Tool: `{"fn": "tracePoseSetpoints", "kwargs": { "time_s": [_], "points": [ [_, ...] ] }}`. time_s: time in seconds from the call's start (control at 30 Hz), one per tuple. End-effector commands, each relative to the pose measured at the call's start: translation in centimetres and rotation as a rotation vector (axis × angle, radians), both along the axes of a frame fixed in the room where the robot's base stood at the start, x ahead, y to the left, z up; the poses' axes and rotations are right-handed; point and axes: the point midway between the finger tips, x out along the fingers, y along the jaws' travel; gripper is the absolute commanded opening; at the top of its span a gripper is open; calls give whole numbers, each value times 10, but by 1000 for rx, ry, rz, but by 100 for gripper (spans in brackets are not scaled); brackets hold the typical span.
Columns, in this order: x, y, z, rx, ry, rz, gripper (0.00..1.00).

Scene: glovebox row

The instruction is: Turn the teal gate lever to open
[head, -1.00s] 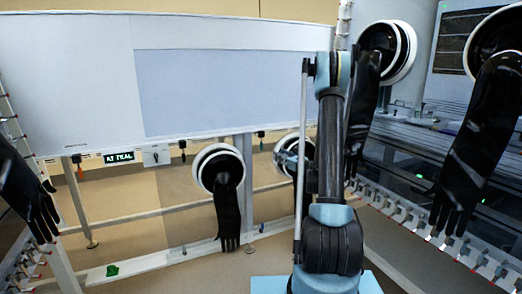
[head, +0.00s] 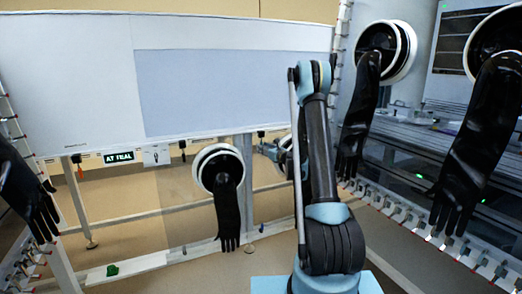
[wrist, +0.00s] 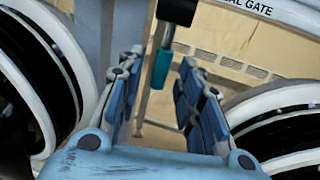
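The teal gate lever (wrist: 162,68) hangs down from a dark mount in the wrist view, with its teal grip pointing toward the floor. My gripper (wrist: 160,75) is open, with one finger pad on each side of the lever in the picture. I see gaps between the grip and both pads, so it is not clasped. How far the lever lies in depth from the fingertips I cannot tell. In the head view my gripper (head: 268,148) is small and partly hidden by my arm, just below the white panel's lower edge.
Glove ports flank my gripper, one at left (wrist: 35,85) and one at right (wrist: 285,125). A black glove (head: 228,210) hangs left of my arm. A sign reading "AT TEAL" (head: 119,157) and a small switch box (head: 156,155) sit on the rail. A "GATE" label (wrist: 245,8) shows above.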

Motion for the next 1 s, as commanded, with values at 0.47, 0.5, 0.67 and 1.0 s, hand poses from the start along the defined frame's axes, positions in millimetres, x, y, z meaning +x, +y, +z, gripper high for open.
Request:
{"fn": "tracePoseSetpoints", "kwargs": {
  "time_s": [0.47,0.5,0.67,1.0],
  "points": [
    [22,14,0,0,0,-1,33],
    [22,14,0,0,0,-1,33],
    [22,14,0,0,0,-1,15],
    [22,12,0,-2,2,-3,0]
  ]
}}
